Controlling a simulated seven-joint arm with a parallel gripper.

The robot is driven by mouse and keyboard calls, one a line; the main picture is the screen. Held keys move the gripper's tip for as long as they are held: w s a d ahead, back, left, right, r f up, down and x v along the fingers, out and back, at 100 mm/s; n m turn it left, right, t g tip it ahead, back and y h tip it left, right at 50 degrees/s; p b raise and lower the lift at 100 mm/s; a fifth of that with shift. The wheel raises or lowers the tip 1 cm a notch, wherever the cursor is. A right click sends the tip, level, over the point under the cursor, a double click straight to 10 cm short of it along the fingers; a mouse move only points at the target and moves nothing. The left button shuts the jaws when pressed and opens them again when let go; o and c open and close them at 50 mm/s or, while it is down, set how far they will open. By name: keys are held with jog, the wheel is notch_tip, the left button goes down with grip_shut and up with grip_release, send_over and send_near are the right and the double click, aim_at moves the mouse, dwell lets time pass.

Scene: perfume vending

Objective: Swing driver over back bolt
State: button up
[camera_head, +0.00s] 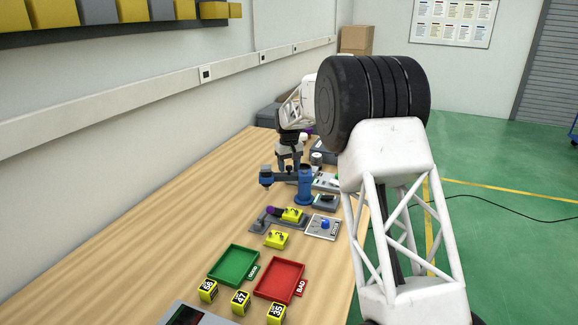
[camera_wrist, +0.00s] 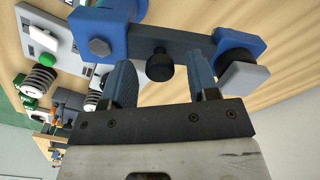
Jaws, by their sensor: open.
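The driver is a dark swing arm (camera_wrist: 180,48) between blue end parts. In the head view its blue post (camera_head: 305,187) stands at right and its blue head (camera_head: 266,177) is at left. My gripper (camera_wrist: 163,82) is open, with one finger on each side of a black knob (camera_wrist: 159,65) under the arm; I cannot tell if they touch it. In the head view my gripper (camera_head: 290,165) is over the arm. A yellow block (camera_head: 291,214) with small bolts sits on a grey fixture (camera_head: 262,222) in front of the driver. The back bolt is too small to single out.
Another yellow block (camera_head: 276,239) lies nearer. A green tray (camera_head: 222,278) and a red tray (camera_head: 268,292) are at the front, with yellow numbered cubes (camera_head: 240,298) before them. A blue-knob panel (camera_head: 335,229) is at right. The table's left side is clear.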

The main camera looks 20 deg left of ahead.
jog(key=shift+c, duration=0.3)
grip_shut()
